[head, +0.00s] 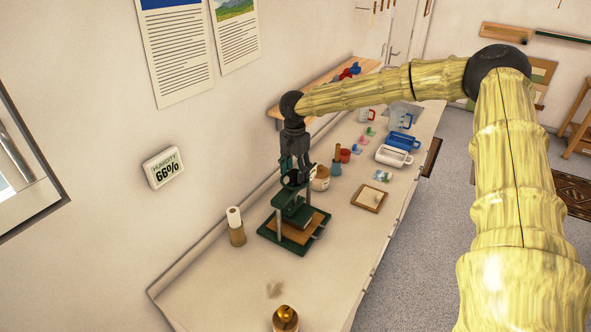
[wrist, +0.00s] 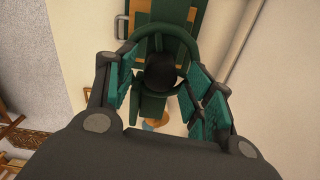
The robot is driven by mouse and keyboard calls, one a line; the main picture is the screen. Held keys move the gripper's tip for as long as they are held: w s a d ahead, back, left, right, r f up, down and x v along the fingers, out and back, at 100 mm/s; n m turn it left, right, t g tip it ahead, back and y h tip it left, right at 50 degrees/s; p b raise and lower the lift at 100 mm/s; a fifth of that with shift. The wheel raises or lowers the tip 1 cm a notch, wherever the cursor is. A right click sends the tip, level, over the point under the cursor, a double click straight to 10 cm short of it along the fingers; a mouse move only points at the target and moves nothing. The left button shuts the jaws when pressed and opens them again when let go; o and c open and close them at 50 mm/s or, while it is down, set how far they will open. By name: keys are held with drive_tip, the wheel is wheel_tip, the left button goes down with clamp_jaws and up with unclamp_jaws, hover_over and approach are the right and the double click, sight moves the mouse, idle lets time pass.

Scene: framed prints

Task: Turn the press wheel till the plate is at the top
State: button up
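The dark green press (head: 268,232) stands on the worktop, with a wooden board (head: 313,227) on its base. Its plate (head: 299,214) appears low, close above the board; any gap is hard to tell. My gripper (head: 293,164) points down over the top of the press, at the wheel. In the wrist view the green wheel (wrist: 165,30) shows as a curved rim around a dark round hub (wrist: 160,70). My gripper's teal-padded fingers (wrist: 163,92) are spread on either side of the hub. I cannot tell whether they touch the wheel. In the head view my gripper partly hides the wheel.
A white roll on a wooden stand (head: 236,226) is left of the press. A jar (head: 320,178), a wooden-handled tool (head: 337,160) and a small framed tray (head: 369,197) are behind and right. White and blue trays (head: 394,156) lie farther back. A brass-topped object (head: 286,318) stands in front.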

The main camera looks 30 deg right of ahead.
drive_tip(key=shift+r, duration=0.1)
wheel_tip(320, 180, up, 12)
idle(0.7)
drive_tip(key=shift+w+f, duration=0.1)
drive_tip(key=shift+f, duration=0.15)
drive_tip(key=m+g+h+b, duration=0.2)
drive_tip(key=m+h+b, duration=0.2)
drive_tip(key=m+b, duration=0.6)
approach(295, 170)
drive_tip(key=shift+m, duration=0.4)
drive_tip(key=p+x, duration=0.2)
drive_tip(key=x, duration=0.2)
drive_tip(key=p+x, duration=0.3)
drive_tip(key=x, duration=0.2)
drive_tip(key=shift+a+f, duration=0.15)
drive_tip(key=shift+a, duration=0.05)
drive_tip(key=c, duration=1)
